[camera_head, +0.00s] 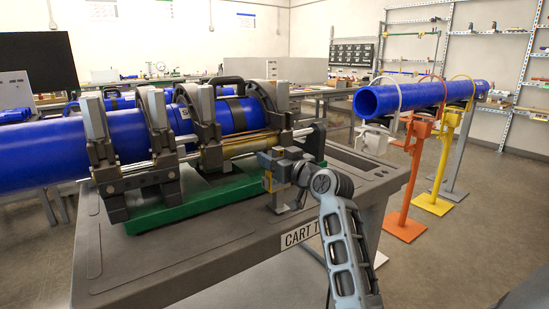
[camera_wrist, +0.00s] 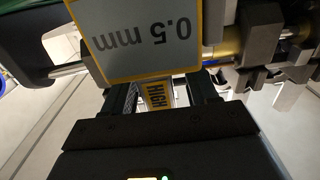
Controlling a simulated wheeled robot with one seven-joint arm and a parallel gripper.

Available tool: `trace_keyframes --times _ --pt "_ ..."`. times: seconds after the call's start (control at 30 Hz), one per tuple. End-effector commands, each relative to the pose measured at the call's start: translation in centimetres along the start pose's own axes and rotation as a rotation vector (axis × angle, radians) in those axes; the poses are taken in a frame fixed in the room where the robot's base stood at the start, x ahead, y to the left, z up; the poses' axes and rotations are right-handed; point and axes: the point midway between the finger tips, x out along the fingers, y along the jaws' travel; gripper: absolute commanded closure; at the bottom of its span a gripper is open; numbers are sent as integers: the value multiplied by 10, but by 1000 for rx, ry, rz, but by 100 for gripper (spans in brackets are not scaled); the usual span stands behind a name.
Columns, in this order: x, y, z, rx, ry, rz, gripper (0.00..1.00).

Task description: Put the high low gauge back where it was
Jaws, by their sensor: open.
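The high low gauge (camera_wrist: 160,97) shows in the wrist view as a part with a yellow "HIGH" label between my two fingers. A grey plate with a yellow border reading "0.5 mm" (camera_wrist: 145,42) stands just beyond it; I cannot tell whether it is part of the gauge. My gripper (camera_wrist: 165,88) is open, with one finger on each side of the labelled part; contact is not clear. In the head view my gripper (camera_head: 277,168) is at the right end of the pipe clamp machine, above the cart top. The gauge's lower end is hidden.
The clamp machine (camera_head: 185,140) holds a blue pipe (camera_head: 40,155) on a green base (camera_head: 195,205), close to my gripper. The grey cart (camera_head: 150,265) has bare top at the front left. Orange (camera_head: 405,180) and yellow (camera_head: 440,165) stands hold another blue pipe (camera_head: 410,95) at right.

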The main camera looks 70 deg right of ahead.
Motion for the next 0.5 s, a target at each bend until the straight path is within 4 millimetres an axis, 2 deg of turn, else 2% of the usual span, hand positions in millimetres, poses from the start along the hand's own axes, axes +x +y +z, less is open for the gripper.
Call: trace_keyframes --times 0.17,0.27,0.5 --pt "0 0 -6 0 0 0 42" --pt "-13 0 -2 0 0 1 42" --pt "-62 0 -1 -1 -1 1 42"
